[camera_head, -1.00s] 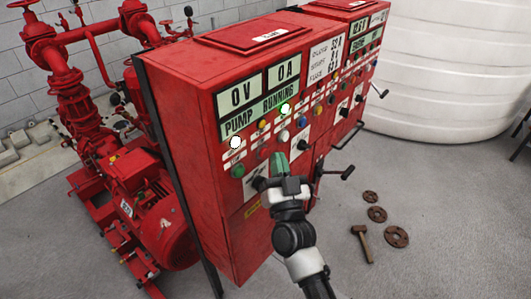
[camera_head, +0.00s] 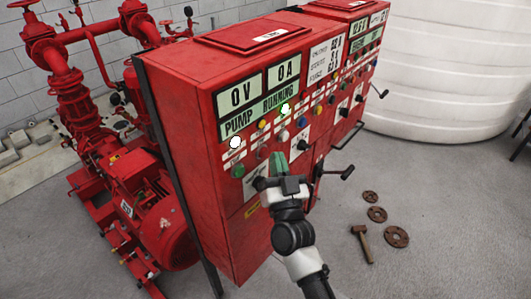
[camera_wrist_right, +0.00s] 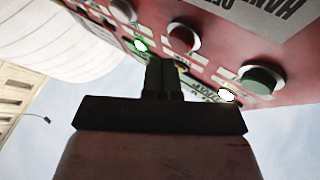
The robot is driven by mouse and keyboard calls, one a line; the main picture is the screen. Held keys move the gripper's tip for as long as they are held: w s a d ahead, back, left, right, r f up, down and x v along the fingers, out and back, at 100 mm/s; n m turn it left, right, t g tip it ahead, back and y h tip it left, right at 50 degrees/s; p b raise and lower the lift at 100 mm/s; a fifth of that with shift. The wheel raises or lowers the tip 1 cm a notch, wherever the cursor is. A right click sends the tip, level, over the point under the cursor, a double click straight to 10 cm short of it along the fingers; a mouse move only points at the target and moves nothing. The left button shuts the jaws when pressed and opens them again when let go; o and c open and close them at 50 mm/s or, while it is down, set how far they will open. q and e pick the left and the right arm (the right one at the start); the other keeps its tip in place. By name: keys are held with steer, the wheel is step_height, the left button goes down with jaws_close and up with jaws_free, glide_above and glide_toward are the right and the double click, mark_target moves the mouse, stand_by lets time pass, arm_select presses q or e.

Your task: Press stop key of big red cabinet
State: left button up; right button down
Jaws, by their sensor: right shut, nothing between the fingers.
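The big red cabinet (camera_head: 175,110) stands in the middle of the head view, its front panel facing right. Its display reads "PUMP RUNNING" (camera_head: 245,121). Below are lamps and a row of buttons, with a green button (camera_head: 238,171) at the left and a red button (camera_head: 262,152) to its right. My right gripper (camera_head: 279,160) is shut and empty, its green fingertips at the panel beside the red button. In the right wrist view the fingers (camera_wrist_right: 163,73) point at the panel, near a red button (camera_wrist_right: 183,38) and a green button (camera_wrist_right: 262,78). Contact cannot be told. My left gripper is out of view.
Red pump pipework and a motor (camera_head: 150,195) stand left of the cabinet. Black handles (camera_head: 342,173) stick out from its front. A hammer (camera_head: 361,240) and several round flanges (camera_head: 396,237) lie on the grey floor at right. A white tank (camera_head: 450,75) stands behind.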

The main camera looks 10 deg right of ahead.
steer(key=shift+w+a, duration=0.2)
steer(key=shift+w, duration=0.05)
steer(key=shift+w+a, duration=0.25)
steer(key=shift+w, duration=0.05)
stand_by(0.8)
steer(key=shift+s+d, duration=0.1)
steer(key=shift+s+d+p, duration=0.3)
steer(key=shift+s+d, duration=0.15)
steer(key=shift+s, duration=0.15)
steer(key=s+d, duration=0.1)
steer(key=s, duration=0.1)
steer(key=s+d+p, duration=0.1)
steer(key=s+d, duration=0.1)
steer(key=shift+p, duration=0.3)
steer(key=shift+w, duration=0.1)
stand_by(0.7)
